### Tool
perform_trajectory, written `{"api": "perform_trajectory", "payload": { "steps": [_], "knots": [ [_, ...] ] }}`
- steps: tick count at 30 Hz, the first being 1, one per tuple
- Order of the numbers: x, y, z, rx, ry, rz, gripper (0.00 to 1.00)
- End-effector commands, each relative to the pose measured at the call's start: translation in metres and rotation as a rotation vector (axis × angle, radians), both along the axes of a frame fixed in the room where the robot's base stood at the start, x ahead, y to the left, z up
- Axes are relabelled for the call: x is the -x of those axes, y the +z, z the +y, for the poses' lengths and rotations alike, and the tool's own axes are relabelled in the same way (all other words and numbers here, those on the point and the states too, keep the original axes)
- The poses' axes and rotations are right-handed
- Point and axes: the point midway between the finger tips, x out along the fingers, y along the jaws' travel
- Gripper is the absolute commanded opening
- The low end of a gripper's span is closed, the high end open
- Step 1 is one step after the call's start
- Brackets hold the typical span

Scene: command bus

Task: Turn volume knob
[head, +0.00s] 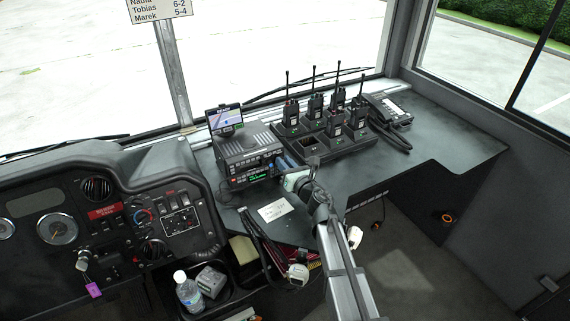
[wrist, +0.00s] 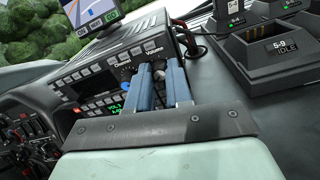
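The radio unit (head: 250,160) stands on the dash, with a green-lit display (wrist: 112,110) on its lower panel that seems to read "VOL". My gripper (wrist: 158,66) is at the right end of the radio's front; its blue fingers also show in the head view (head: 285,163). The two fingers stand a little apart. A grey round knob (wrist: 159,75), possibly the volume knob, shows between their tips. Whether the fingers press on it is not clear. A small blue knob (wrist: 125,87) is just left of the left finger. The fingers hide part of the panel.
A screen (head: 224,118) is mounted above the radio. A charger rack (head: 325,141) with several handheld radios stands to the right, beside a corded handset (head: 388,110). A paper note (head: 275,210) lies in front of the radio. The dash at far right is clear.

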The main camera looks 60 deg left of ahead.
Motion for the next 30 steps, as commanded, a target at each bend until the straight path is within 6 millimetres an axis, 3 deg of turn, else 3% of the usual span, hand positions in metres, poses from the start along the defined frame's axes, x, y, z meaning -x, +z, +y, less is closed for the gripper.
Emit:
{"api": "perform_trajectory", "payload": {
  "steps": [3, 17, 30],
  "knots": [
    [0.0001, -0.0001, -0.0001, 0.000, 0.000, 0.000, 0.00],
    [0.0001, -0.0001, -0.0001, 0.000, 0.001, 0.071, 0.00],
    [-0.0001, -0.0004, -0.0001, -0.001, 0.000, 0.433, 0.00]
  ]
}}
